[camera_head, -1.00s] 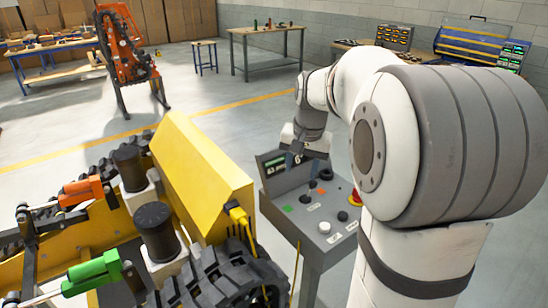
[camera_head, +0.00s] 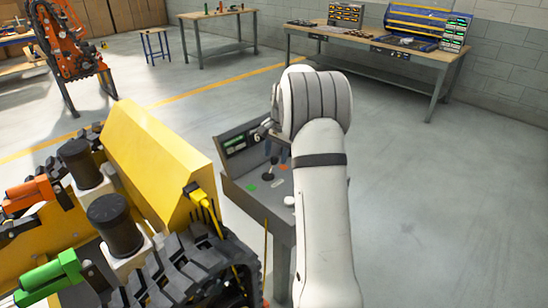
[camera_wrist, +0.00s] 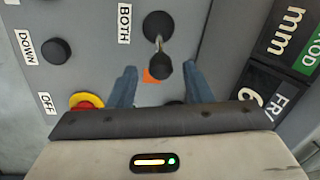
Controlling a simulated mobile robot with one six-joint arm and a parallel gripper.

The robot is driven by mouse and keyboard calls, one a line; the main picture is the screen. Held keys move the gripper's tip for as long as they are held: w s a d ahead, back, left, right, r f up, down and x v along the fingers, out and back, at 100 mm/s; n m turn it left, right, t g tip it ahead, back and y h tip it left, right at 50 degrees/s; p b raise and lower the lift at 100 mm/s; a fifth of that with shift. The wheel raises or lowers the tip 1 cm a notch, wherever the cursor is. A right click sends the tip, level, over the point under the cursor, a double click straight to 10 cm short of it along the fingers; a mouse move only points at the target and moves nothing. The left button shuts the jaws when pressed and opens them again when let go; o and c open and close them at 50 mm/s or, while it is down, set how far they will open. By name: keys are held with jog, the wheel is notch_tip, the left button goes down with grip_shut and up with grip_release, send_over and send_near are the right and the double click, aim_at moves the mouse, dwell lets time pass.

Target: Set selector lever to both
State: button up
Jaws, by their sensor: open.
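The selector lever (camera_wrist: 160,58) shows in the wrist view, with a round black base, a thin stem and a black ball end. Its ball end lies toward the orange square (camera_wrist: 150,76), and the BOTH label (camera_wrist: 125,23) is left of its base. In the head view a black lever (camera_head: 269,170) stands on the grey control box (camera_head: 240,178). My gripper (camera_wrist: 160,67) is open, its two bluish fingers apart. In the wrist view the ball end appears between the fingertips; I cannot tell whether they touch it.
A red and yellow button (camera_wrist: 86,101) and the DOWN (camera_wrist: 27,47) and OFF (camera_wrist: 46,103) labels lie left. A display (camera_wrist: 270,75) stands right of the lever. A yellow tracked carrier (camera_head: 155,160) is close left of the box. Floor on the right is clear.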

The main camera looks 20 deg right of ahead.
jog(key=shift+w+a+f, duration=0.1)
jog(key=shift+f, duration=0.8)
jog(key=shift+c, duration=0.4)
grip_shut()
